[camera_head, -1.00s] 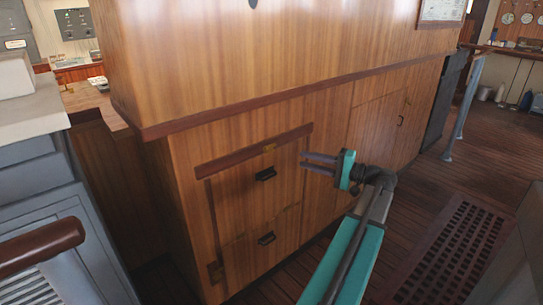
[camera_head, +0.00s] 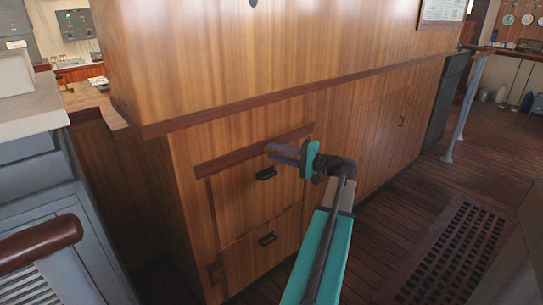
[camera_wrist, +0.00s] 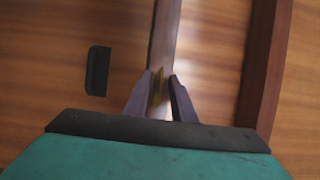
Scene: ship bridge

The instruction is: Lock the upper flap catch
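The upper flap (camera_head: 240,202) is a wooden panel in the cabinet front and looks closed, with a black handle (camera_head: 265,173) near its top. In the wrist view the small brass catch (camera_wrist: 157,86) shows between my fingertips, close to the left finger, beside the flap's edge strip. The handle (camera_wrist: 97,71) is left of it. My gripper (camera_head: 270,151) has two dark fingers pointing at the cabinet front and is open; its fingertips (camera_wrist: 160,73) stand on both sides of the catch. I cannot tell whether they touch it. My gripper hides the catch in the head view.
A dark red wooden rail (camera_head: 240,156) runs above the flap; it also shows in the wrist view (camera_wrist: 265,75). A lower flap (camera_head: 255,258) with its own handle (camera_head: 266,239) is below. A grey cabinet with a brown handrail (camera_head: 40,243) is at left. Floor at right has a grating (camera_head: 455,255).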

